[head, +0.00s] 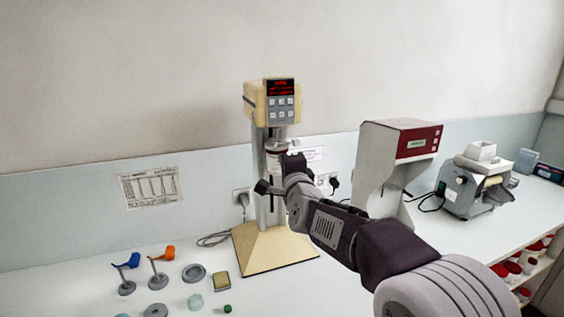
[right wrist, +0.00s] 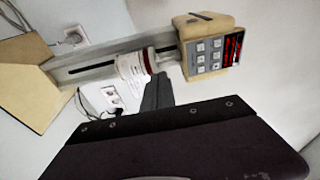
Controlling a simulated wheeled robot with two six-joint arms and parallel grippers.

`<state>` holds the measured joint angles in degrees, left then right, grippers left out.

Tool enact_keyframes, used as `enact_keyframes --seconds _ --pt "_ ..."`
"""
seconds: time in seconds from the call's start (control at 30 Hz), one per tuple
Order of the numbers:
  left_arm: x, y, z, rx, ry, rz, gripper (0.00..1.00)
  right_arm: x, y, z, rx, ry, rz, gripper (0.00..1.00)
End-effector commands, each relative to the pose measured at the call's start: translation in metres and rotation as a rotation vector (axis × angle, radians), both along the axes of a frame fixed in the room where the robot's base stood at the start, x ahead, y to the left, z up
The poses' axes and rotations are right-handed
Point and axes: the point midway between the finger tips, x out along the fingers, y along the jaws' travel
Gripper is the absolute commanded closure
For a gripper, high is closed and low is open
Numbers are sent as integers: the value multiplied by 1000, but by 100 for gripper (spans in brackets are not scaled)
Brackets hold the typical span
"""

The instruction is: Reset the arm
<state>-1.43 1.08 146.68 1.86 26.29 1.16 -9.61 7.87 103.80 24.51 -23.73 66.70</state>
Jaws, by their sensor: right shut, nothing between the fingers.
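My right arm reaches in from the right in the head view. Its gripper (head: 294,162) is raised in front of the cream mill (head: 271,104), close to the mill's column. In the right wrist view the dark fingers (right wrist: 157,92) are together with nothing between them. A white labelled jar with a dark red band (right wrist: 132,70) sits on the column under the mill's head, beside the fingertips. Whether the fingertips touch the jar cannot be told. The mill's display is lit red. My left gripper is in neither view.
A white and red machine (head: 378,165) stands just right of the mill, behind my forearm. A grey machine (head: 477,185) is farther right. Small tools, discs and a green cap (head: 227,309) lie at the front left. Wall sockets and cables are behind the mill.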

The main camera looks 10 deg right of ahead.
Motion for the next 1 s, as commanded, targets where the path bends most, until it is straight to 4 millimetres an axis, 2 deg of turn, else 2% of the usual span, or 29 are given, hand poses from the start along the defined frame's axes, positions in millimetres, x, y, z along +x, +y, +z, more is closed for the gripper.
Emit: enact_keyframes --seconds 0.07,0.1,0.17,0.2,0.27,0.3,0.37,0.4,0.47,0.5,0.53,0.6,0.7,0.73,0.83,1.0 --pt "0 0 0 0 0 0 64 -3 -18 2 0 -2 -31 100" --pt "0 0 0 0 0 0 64 -9 -28 -17 -16 39 -43 100" --pt "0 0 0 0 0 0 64 -21 -33 -59 -72 149 -32 100" --pt "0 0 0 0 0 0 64 -32 -36 -93 -142 244 -9 100" --pt "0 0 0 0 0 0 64 -56 -37 -145 -269 396 45 100" --pt "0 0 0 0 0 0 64 -75 -38 -178 -357 494 92 100" --pt "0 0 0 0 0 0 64 -109 -38 -224 -492 638 183 100" --pt "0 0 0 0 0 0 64 -134 -38 -253 -579 731 255 100" --pt "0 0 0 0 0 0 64 -175 -39 -291 -707 859 380 100" --pt "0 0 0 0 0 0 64 -203 -40 -312 -790 936 474 100" --pt "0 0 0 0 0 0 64 -223 -40 -325 -846 987 546 100" --pt "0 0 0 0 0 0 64 -268 -41 -349 -964 1081 719 100" --pt "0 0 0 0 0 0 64 -315 -43 -367 -1099 1156 947 100" --pt "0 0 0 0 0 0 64 -324 -44 -369 -1137 1162 1009 100" --pt "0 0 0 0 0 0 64 -332 -44 -370 -1207 1149 1107 100" --pt "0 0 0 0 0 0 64 -331 -44 -369 -1223 1138 1120 100"
